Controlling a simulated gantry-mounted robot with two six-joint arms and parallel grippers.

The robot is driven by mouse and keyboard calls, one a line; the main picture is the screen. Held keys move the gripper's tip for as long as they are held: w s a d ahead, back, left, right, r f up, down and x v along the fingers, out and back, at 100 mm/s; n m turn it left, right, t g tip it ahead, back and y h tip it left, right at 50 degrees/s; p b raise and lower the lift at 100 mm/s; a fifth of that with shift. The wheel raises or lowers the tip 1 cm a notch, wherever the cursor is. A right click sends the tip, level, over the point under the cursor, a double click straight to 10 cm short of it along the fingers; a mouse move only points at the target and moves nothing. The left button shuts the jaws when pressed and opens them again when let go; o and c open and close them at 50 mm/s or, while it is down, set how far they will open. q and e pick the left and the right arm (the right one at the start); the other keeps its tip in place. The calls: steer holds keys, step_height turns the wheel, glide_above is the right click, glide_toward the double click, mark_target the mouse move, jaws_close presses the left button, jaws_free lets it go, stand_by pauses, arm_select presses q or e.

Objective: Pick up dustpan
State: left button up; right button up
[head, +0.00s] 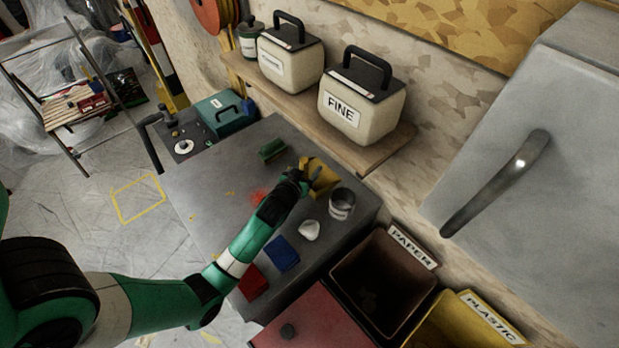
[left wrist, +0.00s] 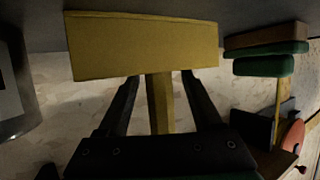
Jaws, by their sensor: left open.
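The yellow dustpan (head: 325,175) lies on the grey worktop (head: 215,185) near its wall-side edge, partly hidden by my left gripper (head: 304,178). In the left wrist view the broad pan (left wrist: 143,48) spans the upper middle, with its narrow handle (left wrist: 159,103) running down from it. My left gripper's open fingers (left wrist: 160,85) stand on either side of that handle, with gaps showing on both sides. My right gripper does not show.
A green-topped block (head: 272,150), metal can (head: 342,205), white lump (head: 309,230), blue cloth (head: 282,253) and red cloth (head: 252,282) share the worktop. A shelf (head: 385,150) with canisters runs behind. The paper bin (head: 412,246) stands beside it. The worktop's left part is mostly clear.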

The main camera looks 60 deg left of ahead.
arm_select(q)
steer(key=shift+w+a+f, duration=0.2)
steer(key=shift+w+a, duration=0.05)
jaws_close()
steer(key=shift+r, duration=0.1)
stand_by(0.3)
steer(key=r, duration=0.1)
steer(key=r+p, duration=0.2)
steer(key=r, duration=0.1)
steer(key=shift+s+d+r, duration=0.1)
steer(key=shift+d, duration=0.15)
steer(key=s+d+r+p, duration=0.6)
steer(key=d+r+p, duration=0.2)
steer(key=d, duration=0.4)
steer(key=shift+s+r+p, duration=0.15)
steer(key=shift+r+p, duration=0.2)
steer(key=shift+p, duration=0.05)
